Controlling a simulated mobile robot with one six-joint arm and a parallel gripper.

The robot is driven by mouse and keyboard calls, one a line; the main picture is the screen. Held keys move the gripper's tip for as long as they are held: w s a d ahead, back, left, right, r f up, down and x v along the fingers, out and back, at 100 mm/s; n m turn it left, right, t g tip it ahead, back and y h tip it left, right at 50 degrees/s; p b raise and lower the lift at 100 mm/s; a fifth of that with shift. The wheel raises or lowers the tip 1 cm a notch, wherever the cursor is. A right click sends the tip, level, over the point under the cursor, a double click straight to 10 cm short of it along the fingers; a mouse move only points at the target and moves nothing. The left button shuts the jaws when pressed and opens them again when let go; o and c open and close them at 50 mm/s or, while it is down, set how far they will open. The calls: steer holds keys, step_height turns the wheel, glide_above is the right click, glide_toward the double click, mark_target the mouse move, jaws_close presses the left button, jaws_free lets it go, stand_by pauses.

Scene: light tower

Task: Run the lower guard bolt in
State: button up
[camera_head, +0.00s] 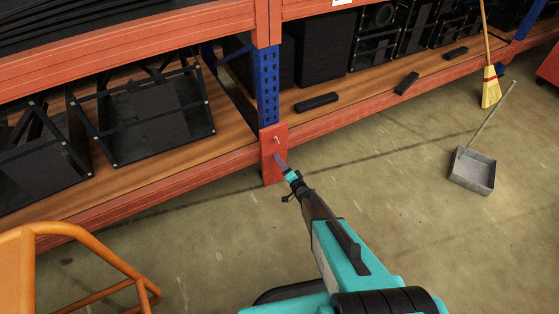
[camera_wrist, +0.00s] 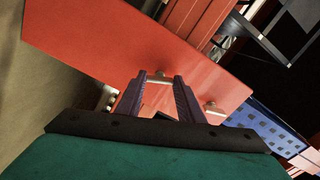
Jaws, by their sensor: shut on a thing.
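The red guard plate (camera_head: 273,172) stands at the foot of the blue rack upright (camera_head: 267,85); it also fills the middle of the wrist view (camera_wrist: 100,45). The upper bolt (camera_head: 277,139) sticks out of the plate above my gripper; in the wrist view it is the bolt (camera_wrist: 213,107) to the right, nearer the blue upright. My gripper (camera_head: 279,158) is at the plate. In the wrist view its two purple fingers (camera_wrist: 161,82) are shut on the lower bolt (camera_wrist: 160,75), whose pale head shows between the tips. How deep that bolt sits is hidden.
Red shelf beams (camera_head: 190,176) run to both sides of the upright. Black frames (camera_head: 145,110) and small black blocks (camera_head: 317,102) lie on the shelf. An orange tubular frame (camera_head: 85,235) stands at lower left. A broom (camera_head: 490,85) and dustpan (camera_head: 473,170) are at right. The floor between is clear.

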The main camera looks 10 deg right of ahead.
steer(key=shift+s+a+f+m, duration=0.1)
steer(key=shift+s+m, duration=0.05)
steer(key=shift+m, duration=0.45)
steer(key=o, duration=1)
steer(key=shift+c, duration=0.2)
steer(key=shift+o, duration=0.5)
steer(key=v, duration=1.3)
steer(key=shift+s, duration=0.25)
